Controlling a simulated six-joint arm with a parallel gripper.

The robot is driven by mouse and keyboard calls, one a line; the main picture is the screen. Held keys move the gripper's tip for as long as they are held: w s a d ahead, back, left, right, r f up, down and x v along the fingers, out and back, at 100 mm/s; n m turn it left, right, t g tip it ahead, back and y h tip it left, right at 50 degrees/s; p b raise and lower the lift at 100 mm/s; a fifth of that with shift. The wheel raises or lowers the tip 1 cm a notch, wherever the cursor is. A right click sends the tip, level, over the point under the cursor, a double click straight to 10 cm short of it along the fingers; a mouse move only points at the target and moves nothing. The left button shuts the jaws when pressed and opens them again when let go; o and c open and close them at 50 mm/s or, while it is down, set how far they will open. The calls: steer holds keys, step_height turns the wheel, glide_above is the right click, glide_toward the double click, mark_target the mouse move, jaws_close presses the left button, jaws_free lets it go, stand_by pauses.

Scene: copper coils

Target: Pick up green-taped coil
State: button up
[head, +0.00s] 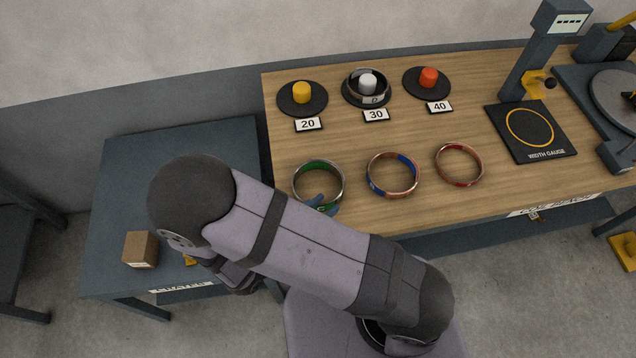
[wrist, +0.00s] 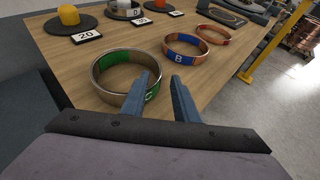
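The green-taped coil (head: 317,164) is a silvery ring lying flat on the front left of the wooden table, with green tape on its far side and a green tag marked G on its near side. It also shows in the wrist view (wrist: 108,93). My gripper (wrist: 165,76) is open, its two fingers apart at the coil's near right rim. The left finger overlaps the rim in the picture, and the green tag shows between the fingers. Whether the fingers touch the coil cannot be told. My arm covers part of the table's front edge in the head view.
A copper coil with blue tape (head: 393,175) and a red-taped coil (head: 459,165) lie to the right. Behind stand round black stands marked 20 (head: 290,108), 30 and 40; the 30 stand holds a coil. A width gauge (head: 530,150) is at right, a cardboard box (head: 141,249) at left.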

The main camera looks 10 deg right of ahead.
mark_target(337, 197)
steer(key=shift+p+x, duration=0.85)
steer(key=shift+x, duration=1.7)
steer(key=shift+f, duration=0.15)
jaws_close()
steer(key=shift+s, duration=0.1)
